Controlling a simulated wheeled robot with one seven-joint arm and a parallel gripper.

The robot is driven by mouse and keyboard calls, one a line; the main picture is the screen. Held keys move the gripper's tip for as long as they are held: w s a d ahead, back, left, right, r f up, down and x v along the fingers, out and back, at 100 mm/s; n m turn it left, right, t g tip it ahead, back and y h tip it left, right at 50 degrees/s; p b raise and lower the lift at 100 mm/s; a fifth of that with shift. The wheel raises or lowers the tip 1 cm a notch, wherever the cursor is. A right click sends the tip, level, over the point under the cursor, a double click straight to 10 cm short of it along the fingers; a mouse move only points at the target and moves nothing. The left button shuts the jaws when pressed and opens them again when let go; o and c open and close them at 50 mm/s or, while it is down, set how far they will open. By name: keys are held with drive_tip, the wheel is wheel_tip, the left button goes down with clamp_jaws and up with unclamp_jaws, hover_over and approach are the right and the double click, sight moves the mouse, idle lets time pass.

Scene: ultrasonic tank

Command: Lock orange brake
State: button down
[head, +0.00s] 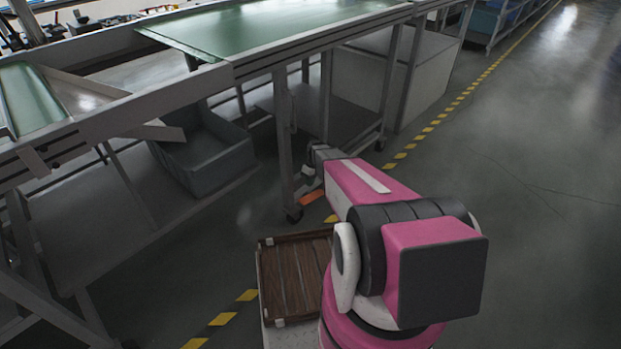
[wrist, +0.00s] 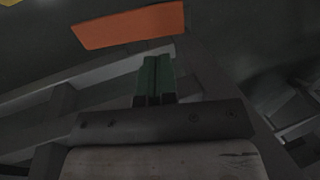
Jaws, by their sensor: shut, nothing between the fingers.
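The orange brake (head: 312,197) is a flat orange tab low by the foot of a grey table leg, just right of a caster wheel (head: 293,215). In the wrist view the orange brake (wrist: 130,26) is a tilted flat plate at the top, beyond my fingertips, with a gap between them in the picture. My gripper (wrist: 156,78) has its green fingers together, with nothing between them. In the head view my gripper (head: 311,172) is small and dark near the table leg, above the brake, and partly hidden by my pink arm. Contact cannot be told.
The table leg (head: 283,130) stands beside my gripper, under the green-topped conveyor (head: 270,25). A grey bin (head: 205,155) sits on the lower shelf to the left. A white cabinet (head: 400,80) stands behind. Open floor (head: 540,200) with yellow-black tape lies to the right.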

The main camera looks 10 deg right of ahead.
sight(304, 201)
drive_tip(key=x, duration=0.8)
drive_tip(key=shift+a+f, duration=0.1)
drive_tip(key=shift+f, duration=0.2)
drive_tip(key=shift+s+a+f+t+h, duration=0.2)
drive_tip(key=shift+s+t+h, duration=0.1)
drive_tip(key=shift+h, duration=0.1)
drive_tip(key=shift+a+f+h, duration=0.1)
drive_tip(key=shift+a+h, duration=0.05)
drive_tip(key=shift+h, duration=0.15)
drive_tip(key=shift+s+a+f+t+h, duration=0.15)
drive_tip(key=shift+f+t+h, duration=0.1)
drive_tip(key=shift+t+h, duration=0.2)
drive_tip(key=shift+s+a+f+t+h, duration=0.15)
drive_tip(key=shift+f+t+h, duration=0.15)
drive_tip(key=shift+t+h, duration=0.15)
drive_tip(key=shift+a+f, duration=0.15)
drive_tip(key=shift+f, duration=0.35)
drive_tip(key=shift+s+f, duration=0.1)
drive_tip(key=shift+f, duration=0.1)
drive_tip(key=s+a+r, duration=0.2)
drive_tip(key=a+r, duration=0.1)
drive_tip(key=r, duration=1.1)
drive_tip(key=shift+s, duration=0.1)
